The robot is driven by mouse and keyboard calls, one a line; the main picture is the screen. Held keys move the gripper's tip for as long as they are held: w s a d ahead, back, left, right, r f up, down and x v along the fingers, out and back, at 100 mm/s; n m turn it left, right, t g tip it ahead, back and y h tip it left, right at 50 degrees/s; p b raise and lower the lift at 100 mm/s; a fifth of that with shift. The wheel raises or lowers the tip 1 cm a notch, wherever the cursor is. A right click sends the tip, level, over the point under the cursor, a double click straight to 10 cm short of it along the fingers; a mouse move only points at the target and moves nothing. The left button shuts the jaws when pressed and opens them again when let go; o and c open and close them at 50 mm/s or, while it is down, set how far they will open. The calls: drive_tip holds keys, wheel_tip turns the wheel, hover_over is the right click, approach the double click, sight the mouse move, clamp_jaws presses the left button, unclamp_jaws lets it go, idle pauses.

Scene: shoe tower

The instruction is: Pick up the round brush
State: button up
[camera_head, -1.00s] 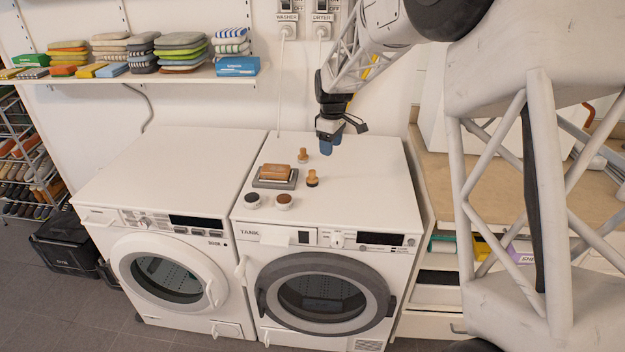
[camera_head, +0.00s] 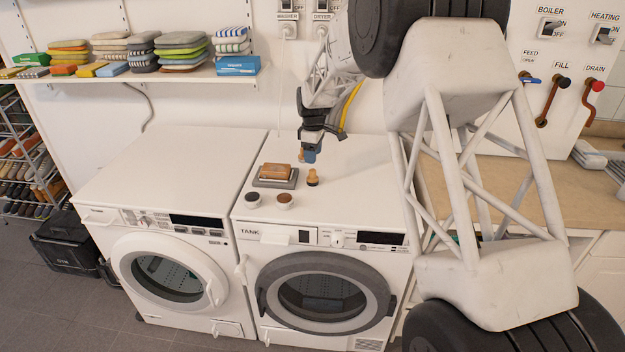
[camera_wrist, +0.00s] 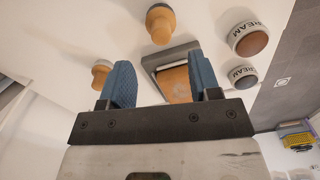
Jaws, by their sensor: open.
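Two small round brushes with knobbed wooden handles stand on the right-hand white machine. The nearer round brush (camera_head: 312,178) also shows at the top of the wrist view (camera_wrist: 160,22). The farther round brush (camera_head: 300,157) is partly hidden by my gripper in the head view and shows left of the fingers in the wrist view (camera_wrist: 101,73). My gripper (camera_head: 309,155) points down above the machine top, close to the farther brush. In the wrist view its two blue fingers (camera_wrist: 161,65) are apart with nothing held between them.
A grey tray (camera_head: 262,183) with a wooden block brush (camera_head: 275,171) lies left of the round brushes. Two cream tins (camera_head: 284,201) (camera_head: 252,200) stand near the front edge. The left machine's top (camera_head: 165,165) is clear. A loaded shelf (camera_head: 170,78) hangs on the wall.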

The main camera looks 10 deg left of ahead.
sight(313, 170)
drive_tip(key=shift+f, duration=1.2)
drive_tip(key=shift+s+f, duration=0.1)
drive_tip(key=shift+f, duration=2.45)
drive_tip(key=c, duration=1)
drive_tip(key=shift+r, duration=0.15)
